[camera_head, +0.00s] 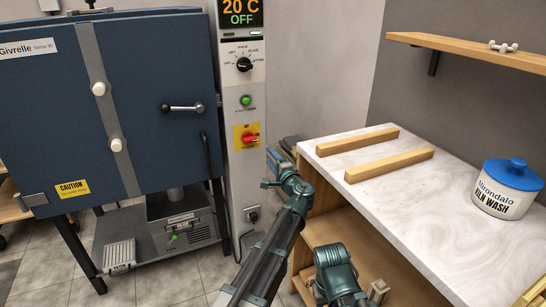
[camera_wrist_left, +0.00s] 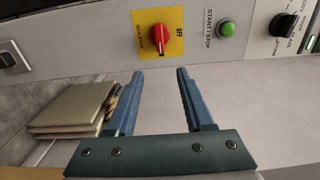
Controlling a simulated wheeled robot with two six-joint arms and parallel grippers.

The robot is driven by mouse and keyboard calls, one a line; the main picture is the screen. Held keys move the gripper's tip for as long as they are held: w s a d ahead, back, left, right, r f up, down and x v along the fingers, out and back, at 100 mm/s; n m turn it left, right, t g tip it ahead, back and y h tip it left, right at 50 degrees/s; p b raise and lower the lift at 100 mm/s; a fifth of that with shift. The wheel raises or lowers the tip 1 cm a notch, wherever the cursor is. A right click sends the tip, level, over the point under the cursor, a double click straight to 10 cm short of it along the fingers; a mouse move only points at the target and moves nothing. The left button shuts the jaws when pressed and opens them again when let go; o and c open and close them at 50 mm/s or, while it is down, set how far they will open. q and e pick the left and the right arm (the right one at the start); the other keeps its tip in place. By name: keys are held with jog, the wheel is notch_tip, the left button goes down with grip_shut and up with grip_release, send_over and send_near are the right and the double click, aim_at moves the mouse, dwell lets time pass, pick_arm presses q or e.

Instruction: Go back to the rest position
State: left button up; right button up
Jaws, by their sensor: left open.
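My left gripper (camera_head: 273,167) is beside the kiln's tall control panel (camera_head: 238,185), near the red isolator switch (camera_head: 249,137) on its yellow plate. In the left wrist view the two blue fingers (camera_wrist_left: 160,76) are apart with nothing between them. The red switch (camera_wrist_left: 159,38) is ahead of the fingertips, with a visible gap. The green start/stop button (camera_wrist_left: 226,29) is to its right there. The kiln (camera_head: 60,110) is blue and its door is shut. The display (camera_head: 241,13) reads 20 C OFF.
A pale worktop (camera_head: 430,205) at right holds two wooden bars (camera_head: 390,164) and a blue-lidded kiln wash tub (camera_head: 507,190). A wooden shelf (camera_head: 470,50) hangs above. Flat boards (camera_wrist_left: 70,108) are stacked at left in the wrist view. A metal box (camera_head: 183,220) sits under the kiln.

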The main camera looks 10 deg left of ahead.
pick_arm(q)
jog(key=s+a+f+n+g+h, duration=0.2)
jog(key=s+a+f+n+g, duration=0.25)
jog(key=s+f, duration=0.5)
jog(key=s+a+f+n+g+h, duration=0.25)
jog(key=s+f+n+g, duration=0.3)
jog(key=s+f, duration=0.4)
jog(key=s+d+f+n+g+h, duration=0.1)
jog(key=s+d+g+h, duration=0.15)
jog(key=s, duration=0.45)
jog(key=s+d+f+g+h, duration=0.1)
jog(key=s+d+f+h, duration=0.2)
jog(key=s, duration=0.4)
jog(key=s+d+r+m+g+y, duration=0.15)
jog(key=s+d+m, duration=0.3)
jog(key=d, duration=0.75)
notch_tip(320, 180, up, 33)
jog(key=s+p, duration=0.1)
jog(key=p, duration=3.2)
jog(key=shift+d+r+n+h+p, duration=0.15)
jog(key=shift+n+h+p, duration=0.2)
jog(key=shift+n, duration=0.1)
